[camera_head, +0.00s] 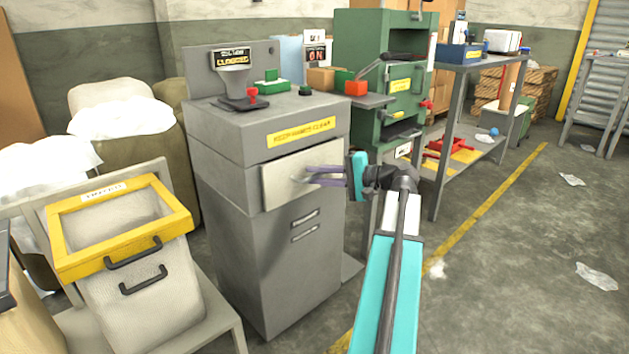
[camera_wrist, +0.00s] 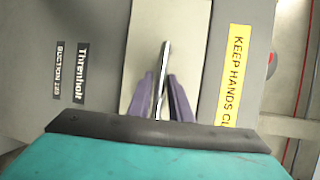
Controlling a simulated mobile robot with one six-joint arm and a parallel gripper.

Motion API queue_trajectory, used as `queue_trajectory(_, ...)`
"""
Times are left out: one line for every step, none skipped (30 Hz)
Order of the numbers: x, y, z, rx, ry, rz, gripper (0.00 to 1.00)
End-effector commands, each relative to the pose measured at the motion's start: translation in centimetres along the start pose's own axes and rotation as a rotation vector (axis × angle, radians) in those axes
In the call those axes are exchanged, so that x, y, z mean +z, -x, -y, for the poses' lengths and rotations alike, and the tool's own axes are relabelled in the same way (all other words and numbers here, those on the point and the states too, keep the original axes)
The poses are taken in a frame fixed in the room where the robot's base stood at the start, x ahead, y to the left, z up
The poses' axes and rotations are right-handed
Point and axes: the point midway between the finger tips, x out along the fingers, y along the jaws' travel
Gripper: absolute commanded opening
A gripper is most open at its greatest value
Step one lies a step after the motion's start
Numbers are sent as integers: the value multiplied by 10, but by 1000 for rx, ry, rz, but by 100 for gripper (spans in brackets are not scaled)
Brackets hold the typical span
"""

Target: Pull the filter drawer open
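The grey cabinet (camera_head: 272,265) has a pale cream drawer front (camera_head: 283,186) below a yellow warning label; I take this as the filter drawer. It looks flush or nearly flush with the cabinet. In the wrist view, a thin metal handle bar (camera_wrist: 165,57) runs along the cream front (camera_wrist: 190,25). My gripper (camera_head: 312,176) reaches the front from the right. Its two purple fingers (camera_wrist: 162,85) stand on either side of the bar, with narrow gaps seeming to show. The fingers hide part of the handle in the head view.
A yellow-framed pale bin (camera_head: 150,285) stands left of the cabinet. A sign and a red knob (camera_head: 252,92) are on its top. A green machine (camera_head: 375,50) and a grey workbench (camera_head: 470,66) stand behind, right. Floor on the right is mostly clear, with scattered plastic scraps (camera_head: 597,277).

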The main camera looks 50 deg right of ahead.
Motion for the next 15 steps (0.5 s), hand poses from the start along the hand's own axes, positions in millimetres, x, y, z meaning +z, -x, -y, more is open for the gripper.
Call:
queue_trajectory(0,-1,0,0,0,0,18)
queue_trajectory(0,-1,0,0,0,0,18)
queue_trajectory(0,-2,0,0,0,0,18)
queue_trajectory(0,-2,0,0,0,-1,18)
queue_trajectory(0,-2,0,0,0,-1,18)
queue_trajectory(0,-2,0,0,0,-1,18)
queue_trajectory(0,-1,0,0,0,-1,18)
queue_trajectory(0,-1,0,0,0,-1,18)
queue_trajectory(0,-1,0,0,0,-1,18)
queue_trajectory(0,-1,0,0,0,-1,15)
queue_trajectory(0,-1,0,0,0,-1,10)
queue_trajectory(0,-1,0,0,0,-1,3)
queue_trajectory(0,-1,0,0,0,-1,0)
queue_trajectory(0,-1,0,0,0,-1,0)
queue_trajectory(0,-1,0,0,0,-1,0)
